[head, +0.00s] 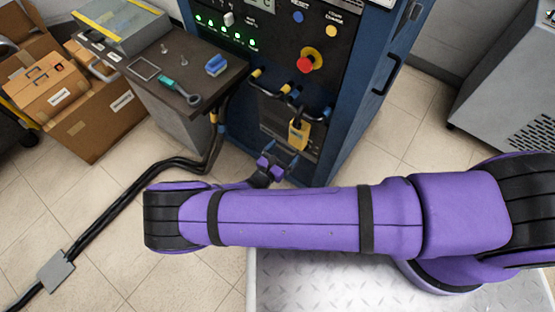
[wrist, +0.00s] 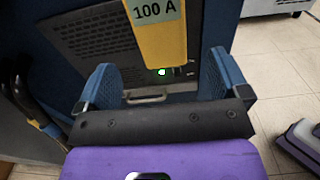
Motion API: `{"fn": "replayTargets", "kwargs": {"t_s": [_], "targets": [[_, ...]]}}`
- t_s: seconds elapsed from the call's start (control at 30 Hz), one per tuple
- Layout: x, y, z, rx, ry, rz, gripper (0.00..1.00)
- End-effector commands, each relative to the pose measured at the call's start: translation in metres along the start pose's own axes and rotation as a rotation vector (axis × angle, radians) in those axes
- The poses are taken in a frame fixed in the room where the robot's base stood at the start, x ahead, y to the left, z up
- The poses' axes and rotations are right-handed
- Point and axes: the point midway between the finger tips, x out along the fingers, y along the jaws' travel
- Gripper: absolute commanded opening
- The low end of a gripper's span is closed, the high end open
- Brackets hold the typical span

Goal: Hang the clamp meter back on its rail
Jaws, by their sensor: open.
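The yellow body labelled 100 A, which I take as the clamp meter (head: 298,132), hangs upright at the front of the blue cabinet, below a dark cable or bar. In the wrist view the meter (wrist: 158,38) comes down from the top edge, and its upper part is out of frame. My gripper (head: 281,162) is open and empty, just below the meter. In the wrist view, the blue fingers of my gripper (wrist: 161,80) stand apart on either side of the meter's lower end. No contact shows. I cannot tell which part is the rail.
The blue cabinet (head: 370,90) has a red knob (head: 306,64) and curved dark cables with yellow ends. A small side table (head: 205,62) at left carries a blue block (head: 216,65) and a green-handled tool (head: 178,88). A thick cable (head: 125,200) crosses the floor.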

Motion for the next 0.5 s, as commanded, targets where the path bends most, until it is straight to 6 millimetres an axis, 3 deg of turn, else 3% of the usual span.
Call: {"fn": "replayTargets", "kwargs": {"t_s": [0.5], "targets": [[0.066, -0.001, 0.000, 0.000, 0.000, -0.002, 0.94]]}}
